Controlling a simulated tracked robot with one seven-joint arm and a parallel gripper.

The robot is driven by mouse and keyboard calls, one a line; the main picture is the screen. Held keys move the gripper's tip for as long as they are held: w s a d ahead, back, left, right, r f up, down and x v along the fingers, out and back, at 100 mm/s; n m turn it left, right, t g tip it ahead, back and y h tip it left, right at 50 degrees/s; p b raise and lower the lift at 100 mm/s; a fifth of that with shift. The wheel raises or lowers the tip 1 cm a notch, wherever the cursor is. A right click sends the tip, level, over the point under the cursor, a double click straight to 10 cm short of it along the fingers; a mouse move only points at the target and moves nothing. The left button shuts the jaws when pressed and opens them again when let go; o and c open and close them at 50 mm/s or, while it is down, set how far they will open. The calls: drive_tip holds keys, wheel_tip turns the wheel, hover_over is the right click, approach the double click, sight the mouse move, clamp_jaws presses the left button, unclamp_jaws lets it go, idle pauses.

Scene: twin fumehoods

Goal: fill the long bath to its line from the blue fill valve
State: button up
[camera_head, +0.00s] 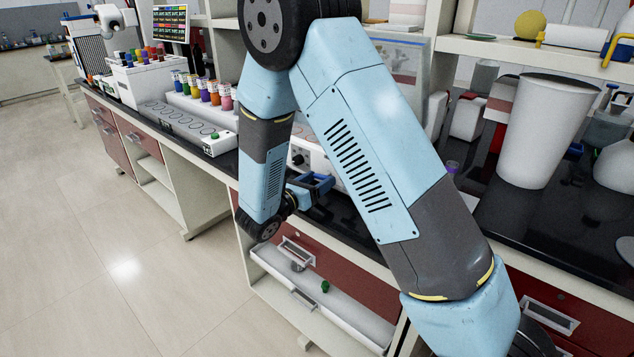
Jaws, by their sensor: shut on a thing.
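My gripper (318,185) is at the end of my arm, over the edge of the black bench, small and partly behind my own arm links. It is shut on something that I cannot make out. A long white unit with a row of round openings (178,117) lies on the bench to the left of my gripper; it may be the long bath, but I cannot tell. No water level or fill line can be made out. I cannot clearly identify the blue fill valve; my arm covers much of the bench there.
A white device with a dark knob (299,158) stands behind my gripper. Several colour-capped bottles (205,93) stand in a row at left. A large white beaker (546,130) stands at right. An open drawer (325,312) juts out below. The floor at left is clear.

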drive_tip(key=shift+f+m, duration=0.15)
drive_tip(key=shift+m, duration=0.85)
drive_tip(key=o, duration=1)
drive_tip(key=shift+o, duration=0.2)
drive_tip(key=v, duration=1.4)
